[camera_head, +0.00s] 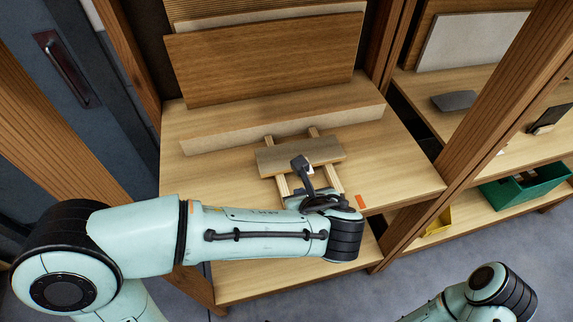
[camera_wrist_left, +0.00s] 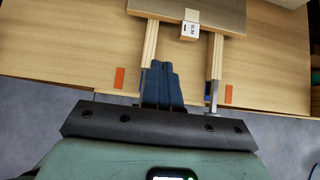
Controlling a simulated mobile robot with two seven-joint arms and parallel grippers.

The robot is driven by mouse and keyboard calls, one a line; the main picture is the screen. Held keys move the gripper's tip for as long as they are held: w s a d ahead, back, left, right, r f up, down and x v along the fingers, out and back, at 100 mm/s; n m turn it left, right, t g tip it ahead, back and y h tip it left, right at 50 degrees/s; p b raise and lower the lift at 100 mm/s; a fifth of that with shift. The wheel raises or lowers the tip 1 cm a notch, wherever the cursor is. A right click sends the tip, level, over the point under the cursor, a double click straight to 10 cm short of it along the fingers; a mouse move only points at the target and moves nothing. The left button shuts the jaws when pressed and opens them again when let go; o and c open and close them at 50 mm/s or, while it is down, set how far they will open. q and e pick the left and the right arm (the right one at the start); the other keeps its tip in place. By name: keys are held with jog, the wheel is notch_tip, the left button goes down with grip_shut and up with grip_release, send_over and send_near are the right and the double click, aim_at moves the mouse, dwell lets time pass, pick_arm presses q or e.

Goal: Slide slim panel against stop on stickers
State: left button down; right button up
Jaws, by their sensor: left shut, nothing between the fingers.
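The slim panel (camera_head: 275,158) is a grey-brown board lying across two pale wooden stickers (camera_head: 282,187) on the bench. A small block labelled "SLIM" (camera_wrist_left: 190,30) is at its front edge in the left wrist view. The stop appears to be the long pale bar (camera_head: 230,135) behind it; a narrow gap with bare sticker ends shows between them. My left gripper (camera_wrist_left: 161,66) is shut and empty, its dark fingers between the two stickers (camera_wrist_left: 150,45) in front of the panel (camera_wrist_left: 218,14). In the head view the fingers overlap the panel's front; I cannot tell whether they touch.
A large brown board (camera_head: 260,60) leans at the back of the bench (camera_head: 410,170). An orange mark (camera_head: 361,201) lies right of the stickers. A wooden post (camera_head: 475,125) stands at the right, with a green bin (camera_head: 525,188) beyond. Only part of my right arm shows.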

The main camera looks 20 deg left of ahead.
aim_at(280, 154)
pick_arm(q)
jog(key=x, duration=0.9)
jog(key=shift+s+f+b, duration=0.1)
jog(key=shift+s+b, duration=0.05)
jog(key=shift+b, duration=0.2)
jog(key=w+a, duration=0.2)
jog(key=w, duration=0.1)
jog(key=shift+f+p, duration=0.15)
jog(key=shift+p, duration=0.2)
jog(key=shift+w+a+f, duration=0.1)
jog(key=shift+w+a, duration=0.2)
jog(key=shift+w, duration=0.25)
pick_arm(e)
jog(key=shift+d+r, duration=0.1)
pick_arm(q)
jog(key=w+a, duration=0.1)
jog(key=w, duration=0.1)
jog(key=w+a+p, duration=0.1)
jog(key=w, duration=0.1)
jog(key=w+a+p, duration=0.1)
jog(key=w+a, duration=0.1)
jog(key=shift+s, duration=0.15)
pick_arm(e)
jog(key=r, duration=0.1)
jog(key=w+r, duration=0.1)
jog(key=shift+w+r, duration=0.25)
jog(key=shift+r, duration=0.05)
